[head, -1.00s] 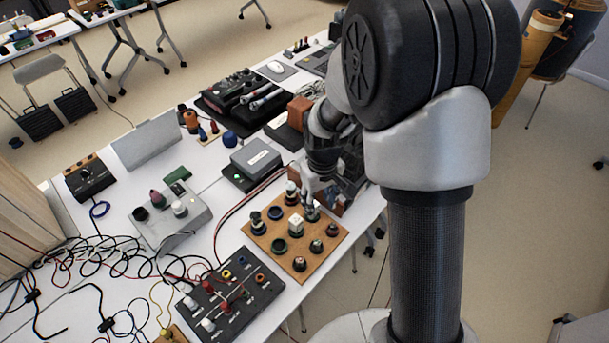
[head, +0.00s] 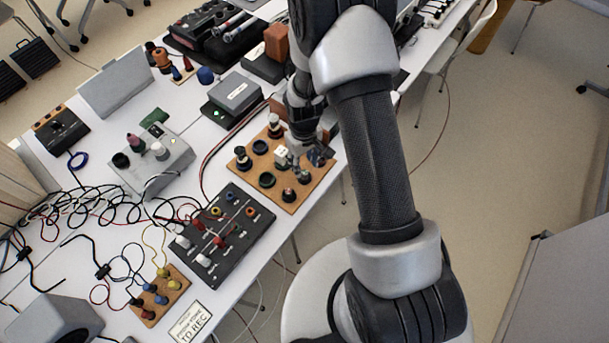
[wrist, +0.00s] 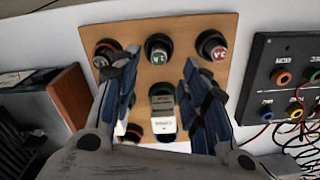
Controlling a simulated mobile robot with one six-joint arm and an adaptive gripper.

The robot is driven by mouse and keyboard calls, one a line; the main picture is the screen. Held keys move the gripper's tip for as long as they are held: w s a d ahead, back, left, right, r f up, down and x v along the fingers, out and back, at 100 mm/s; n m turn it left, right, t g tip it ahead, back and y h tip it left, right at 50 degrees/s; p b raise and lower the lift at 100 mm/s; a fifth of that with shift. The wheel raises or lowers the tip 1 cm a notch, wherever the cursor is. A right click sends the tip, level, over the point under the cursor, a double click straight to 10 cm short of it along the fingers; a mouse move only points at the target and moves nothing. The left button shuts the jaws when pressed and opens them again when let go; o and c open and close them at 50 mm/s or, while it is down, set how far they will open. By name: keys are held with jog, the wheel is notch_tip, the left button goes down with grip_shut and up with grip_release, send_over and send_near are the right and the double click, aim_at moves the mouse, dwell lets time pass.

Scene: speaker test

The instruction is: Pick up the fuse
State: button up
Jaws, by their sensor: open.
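The fuse (wrist: 162,112) appears to be the white piece with small dark print, standing in a dark holder on a wooden board (wrist: 183,75). In the head view the white fuse (head: 282,154) stands near the middle of the board (head: 313,187). My gripper (wrist: 160,70) is open above the board, one finger on each side of the fuse, with gaps visible between. In the head view my gripper (head: 302,150) is just right of the fuse and partly hidden by my arm. The fuse's lower end is hidden in its holder.
Several dark round holders and caps (wrist: 159,48) surround the fuse on the board. A black panel with coloured sockets (head: 235,228) lies close to the board. A grey box (head: 236,92) stands behind it. Loose cables (head: 80,205) cover the left of the table.

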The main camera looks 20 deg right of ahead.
aim_at(304, 171)
notch_tip(304, 171, down, 5)
jog(key=shift+f+b, duration=0.2)
jog(key=shift+b, duration=0.7)
jog(key=shift+r, duration=0.1)
grip_shut()
jog(key=shift+r, duration=0.1)
